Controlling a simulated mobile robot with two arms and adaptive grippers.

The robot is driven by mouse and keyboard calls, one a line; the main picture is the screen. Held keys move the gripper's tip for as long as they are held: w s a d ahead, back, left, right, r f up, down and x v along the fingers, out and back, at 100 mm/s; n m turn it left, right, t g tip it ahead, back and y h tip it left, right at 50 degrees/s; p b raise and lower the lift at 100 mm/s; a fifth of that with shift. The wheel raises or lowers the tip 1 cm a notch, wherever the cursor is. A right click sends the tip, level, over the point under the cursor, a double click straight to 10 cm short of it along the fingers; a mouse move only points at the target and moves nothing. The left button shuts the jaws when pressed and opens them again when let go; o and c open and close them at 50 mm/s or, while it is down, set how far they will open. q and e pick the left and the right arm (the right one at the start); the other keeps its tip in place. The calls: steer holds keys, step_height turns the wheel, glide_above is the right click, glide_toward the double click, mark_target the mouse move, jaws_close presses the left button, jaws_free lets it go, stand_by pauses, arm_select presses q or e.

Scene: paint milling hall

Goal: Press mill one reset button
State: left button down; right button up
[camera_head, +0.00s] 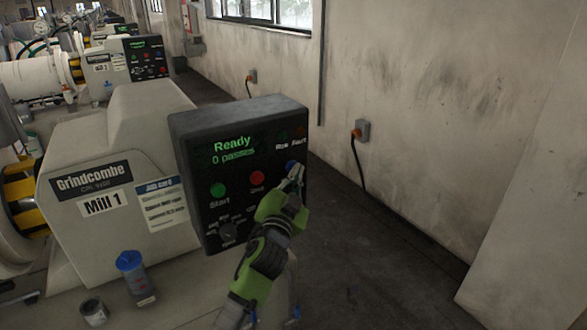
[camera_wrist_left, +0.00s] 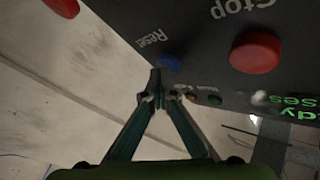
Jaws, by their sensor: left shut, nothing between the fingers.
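The Mill 1 control panel (camera_head: 240,170) is a black box with a lit "Ready" display, a green Start button (camera_head: 218,190) and a red Stop button (camera_head: 257,178). The blue reset button (camera_head: 290,164) is at its right side, partly covered by my gripper in the head view. In the left wrist view the blue button (camera_wrist_left: 171,63), labelled Reset, shows just beyond the fingertips. My left gripper (camera_head: 296,174) is shut and empty, its tips at or very close to the button; I cannot tell whether they touch. My fingers also show in the left wrist view (camera_wrist_left: 156,82). My right gripper is not in view.
The Mill 1 housing (camera_head: 120,150) stands left of the panel. A blue-lidded container (camera_head: 134,275) and a small can (camera_head: 94,312) stand at the lower left. Another mill panel (camera_head: 146,58) is farther back. Open floor (camera_head: 385,235) lies between the panel and the right wall.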

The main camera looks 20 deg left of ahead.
arm_select(q)
steer(key=shift+s+d, duration=0.5)
steer(key=shift+d, duration=0.05)
steer(key=s+d, duration=0.1)
steer(key=d, duration=0.1)
steer(key=s+d, duration=0.2)
stand_by(0.4)
stand_by(0.5)
